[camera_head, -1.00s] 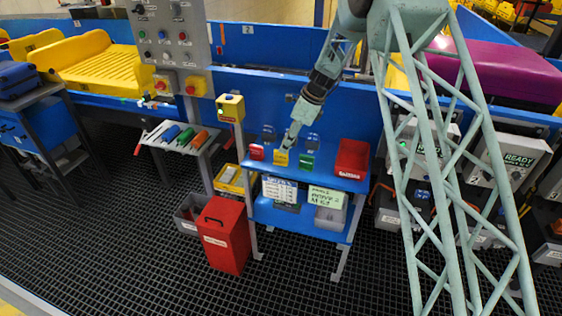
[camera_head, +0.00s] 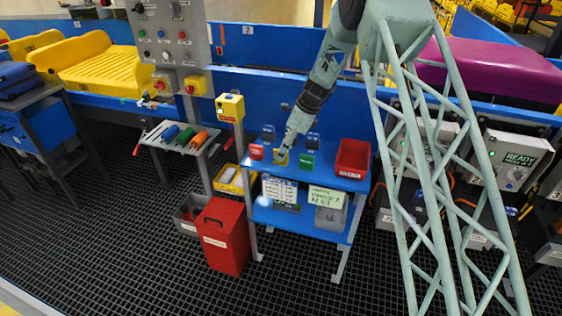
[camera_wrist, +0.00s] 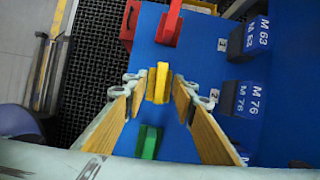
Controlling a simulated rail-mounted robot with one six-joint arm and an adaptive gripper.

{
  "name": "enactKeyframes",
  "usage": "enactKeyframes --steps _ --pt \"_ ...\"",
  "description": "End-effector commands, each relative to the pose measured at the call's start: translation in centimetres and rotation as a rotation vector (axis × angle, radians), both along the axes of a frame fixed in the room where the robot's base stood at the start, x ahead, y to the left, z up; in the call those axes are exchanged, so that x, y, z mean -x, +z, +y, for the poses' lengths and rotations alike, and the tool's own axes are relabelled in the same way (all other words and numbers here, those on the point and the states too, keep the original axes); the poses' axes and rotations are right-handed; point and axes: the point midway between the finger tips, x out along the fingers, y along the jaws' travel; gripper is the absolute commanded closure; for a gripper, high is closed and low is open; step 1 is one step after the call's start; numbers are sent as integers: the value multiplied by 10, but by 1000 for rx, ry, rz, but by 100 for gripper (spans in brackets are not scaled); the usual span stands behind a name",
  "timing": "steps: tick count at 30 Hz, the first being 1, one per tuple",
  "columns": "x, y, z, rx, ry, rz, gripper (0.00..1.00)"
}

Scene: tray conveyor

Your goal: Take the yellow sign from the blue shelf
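The yellow sign (camera_head: 279,159) stands on the top of the blue shelf (camera_head: 332,180), between a red sign (camera_head: 257,152) and a green sign (camera_head: 306,162). My gripper (camera_head: 286,150) is at the yellow sign, pointing down, and partly hides it in the head view. In the wrist view, the yellow sign (camera_wrist: 158,82) is between the two fingertips of my open gripper (camera_wrist: 159,90). A gap shows on each side of it. The red sign (camera_wrist: 170,24) is beyond it and the green sign (camera_wrist: 148,142) is on the near side.
Dark blue blocks marked M 76 (camera_wrist: 245,98) and M 63 (camera_wrist: 257,38) stand on the shelf beside the sign row. A red bin (camera_head: 352,158) stands at the shelf's right end. A yellow button box (camera_head: 230,108) on a post rises left of the shelf.

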Motion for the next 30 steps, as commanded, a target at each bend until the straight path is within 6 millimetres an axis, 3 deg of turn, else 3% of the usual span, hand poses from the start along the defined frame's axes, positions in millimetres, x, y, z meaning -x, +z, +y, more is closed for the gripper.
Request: enactKeyframes --steps 6,23,30 --pt "-2 -13 6 0 -1 -2 75" --pt "-2 -14 6 0 0 -1 75" --pt "-2 -14 6 0 0 -1 94"
